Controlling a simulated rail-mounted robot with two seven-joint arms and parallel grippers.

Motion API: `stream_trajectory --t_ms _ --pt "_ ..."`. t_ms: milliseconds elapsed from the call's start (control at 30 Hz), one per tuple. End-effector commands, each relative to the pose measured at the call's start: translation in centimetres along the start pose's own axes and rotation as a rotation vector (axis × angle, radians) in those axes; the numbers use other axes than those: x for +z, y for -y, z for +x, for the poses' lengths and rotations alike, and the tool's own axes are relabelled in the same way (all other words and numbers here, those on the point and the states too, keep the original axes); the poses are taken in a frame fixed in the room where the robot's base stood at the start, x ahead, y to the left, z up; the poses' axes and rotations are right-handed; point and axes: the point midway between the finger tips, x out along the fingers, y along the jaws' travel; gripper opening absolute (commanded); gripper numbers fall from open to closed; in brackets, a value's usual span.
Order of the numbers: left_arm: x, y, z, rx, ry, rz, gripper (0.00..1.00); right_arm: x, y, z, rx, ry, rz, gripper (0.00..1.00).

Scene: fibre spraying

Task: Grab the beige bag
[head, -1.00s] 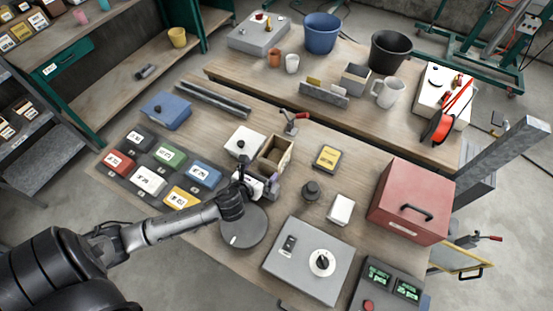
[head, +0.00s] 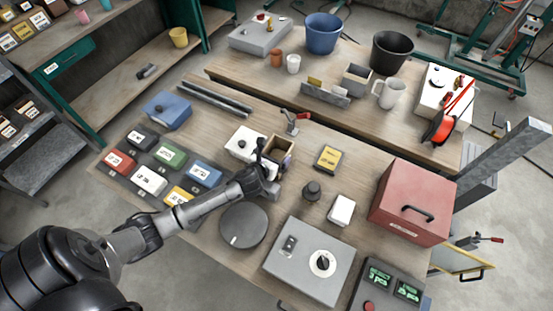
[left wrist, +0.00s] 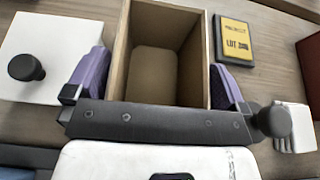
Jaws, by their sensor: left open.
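An open wooden box (head: 284,148) stands near the middle of the front table. In the left wrist view a pale beige rounded shape (left wrist: 152,75) lies at the bottom of this box; it looks like the beige bag, but its outline is soft. My left gripper (head: 266,180) is at the near side of the box in the head view and covers part of it. In the left wrist view the purple-padded fingers (left wrist: 158,88) are wide apart, one towards each side of the box, with nothing held between them. Whether they touch its walls cannot be told. My right gripper is not in view.
A white block with a black knob (head: 241,145) stands just left of the box. A yellow-labelled card (head: 328,158), a small dark knob (head: 311,190) and a white block (head: 341,210) lie to the right. A dark round disc (head: 243,226) lies in front. Bare table shows behind the yellow card.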

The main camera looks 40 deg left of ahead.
Motion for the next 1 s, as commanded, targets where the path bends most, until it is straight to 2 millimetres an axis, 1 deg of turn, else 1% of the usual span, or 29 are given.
stream_trajectory --t_ms 233,1000 --pt "0.04 0.03 0.11 -0.001 0.001 0.000 1.00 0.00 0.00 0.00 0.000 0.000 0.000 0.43" --pt "0.04 0.02 0.08 -0.001 0.001 0.001 0.26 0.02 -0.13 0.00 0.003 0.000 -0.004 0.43"
